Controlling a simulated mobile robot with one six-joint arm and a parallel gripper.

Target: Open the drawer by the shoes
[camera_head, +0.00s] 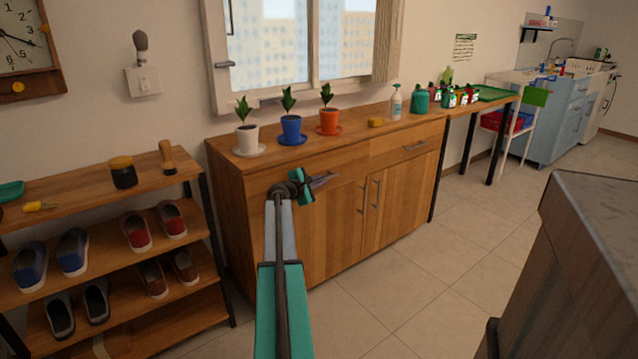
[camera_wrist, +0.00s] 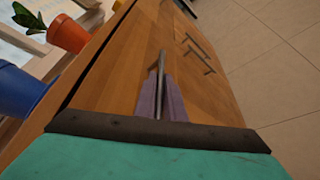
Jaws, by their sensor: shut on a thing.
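The wooden cabinet (camera_head: 236,185) stands right of the shoe rack. Its left drawer (camera_head: 348,160), the one nearer the shoes, is partly hidden behind my gripper (camera_head: 318,181). The drawer looks about flush with the cabinet front, though a dark line runs along its top edge in the wrist view. My gripper is at the drawer's bar handle (camera_wrist: 161,62). In the wrist view, its purple fingers (camera_wrist: 161,98) are shut on the handle, one on each side. The shoes, such as the blue pair (camera_head: 73,250), sit on the rack at the left.
The shoe rack (camera_head: 100,186) stands close to the cabinet's left side. Potted plants (camera_head: 291,128) and a spray bottle (camera_head: 396,103) stand on the cabinet top. A grey-topped counter (camera_head: 600,215) is at the right. The tiled floor (camera_head: 440,280) before the cabinet is clear.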

